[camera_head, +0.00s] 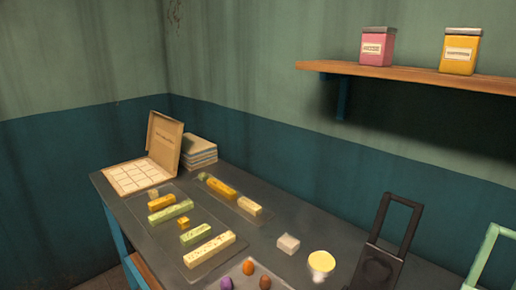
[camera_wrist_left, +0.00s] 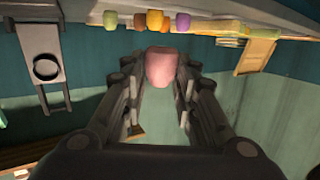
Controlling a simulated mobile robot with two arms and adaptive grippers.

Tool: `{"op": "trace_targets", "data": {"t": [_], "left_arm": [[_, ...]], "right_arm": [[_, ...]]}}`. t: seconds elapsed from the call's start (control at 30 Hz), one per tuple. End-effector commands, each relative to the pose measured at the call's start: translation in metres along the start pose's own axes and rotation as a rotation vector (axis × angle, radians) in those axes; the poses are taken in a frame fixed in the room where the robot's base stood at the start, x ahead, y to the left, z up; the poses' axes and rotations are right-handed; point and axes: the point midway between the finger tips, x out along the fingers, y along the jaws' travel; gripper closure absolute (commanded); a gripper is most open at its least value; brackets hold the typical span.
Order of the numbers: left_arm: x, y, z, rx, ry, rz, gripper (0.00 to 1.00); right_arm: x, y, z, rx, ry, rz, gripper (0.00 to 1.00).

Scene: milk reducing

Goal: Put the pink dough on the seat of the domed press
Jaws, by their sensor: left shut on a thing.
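In the left wrist view the pink dough (camera_wrist_left: 162,66) is a rounded lump between the fingertips of my left gripper (camera_wrist_left: 161,82), which is shut on it. A dark press-like stand with an upright frame and a round seat (camera_head: 376,270) stands at the front right of the table in the head view. A similar stand with a round seat (camera_wrist_left: 46,68) shows at the left of the wrist view, apart from the dough. A mint-green frame (camera_head: 488,254) is cut off at the head view's right edge. I cannot tell which is the domed press. My right gripper is not in view.
The grey table (camera_head: 276,212) holds clear trays of coloured bars (camera_head: 210,250), small coloured lumps (camera_head: 248,268), a pale block (camera_head: 288,243) and a yellow-topped piece (camera_head: 321,262). An open box (camera_head: 165,140) stands at the back left. A wall shelf (camera_head: 410,75) holds two tins.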

Motion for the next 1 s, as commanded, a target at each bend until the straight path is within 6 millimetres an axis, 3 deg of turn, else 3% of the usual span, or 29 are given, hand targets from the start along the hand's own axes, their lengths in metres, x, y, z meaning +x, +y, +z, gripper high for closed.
{"op": "trace_targets", "data": {"t": [0.03, 0.2, 0.3, 0.47, 0.8, 0.87, 1.0], "left_arm": [[0.009, -0.017, -0.01, -0.004, 0.009, -0.042, 0.89], [0.028, -0.065, -0.03, -0.033, 0.007, -0.16, 0.89], [0.034, -0.086, -0.039, -0.055, 0.004, -0.211, 0.89], [0.038, -0.104, -0.046, -0.08, -0.001, -0.257, 0.89], [0.038, -0.106, -0.046, -0.082, -0.005, -0.261, 0.89], [0.036, -0.1, -0.042, -0.072, -0.008, -0.245, 0.89], [0.027, -0.065, -0.024, -0.032, -0.012, -0.161, 0.89]], "right_arm": [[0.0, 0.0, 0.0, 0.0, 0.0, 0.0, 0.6], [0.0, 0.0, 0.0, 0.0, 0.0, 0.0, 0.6], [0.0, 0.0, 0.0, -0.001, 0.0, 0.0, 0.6], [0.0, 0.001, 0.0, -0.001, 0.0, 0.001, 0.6], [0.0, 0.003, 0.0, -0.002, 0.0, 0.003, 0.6], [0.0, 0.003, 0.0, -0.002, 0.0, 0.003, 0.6], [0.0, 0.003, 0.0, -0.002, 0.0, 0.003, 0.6]]}}
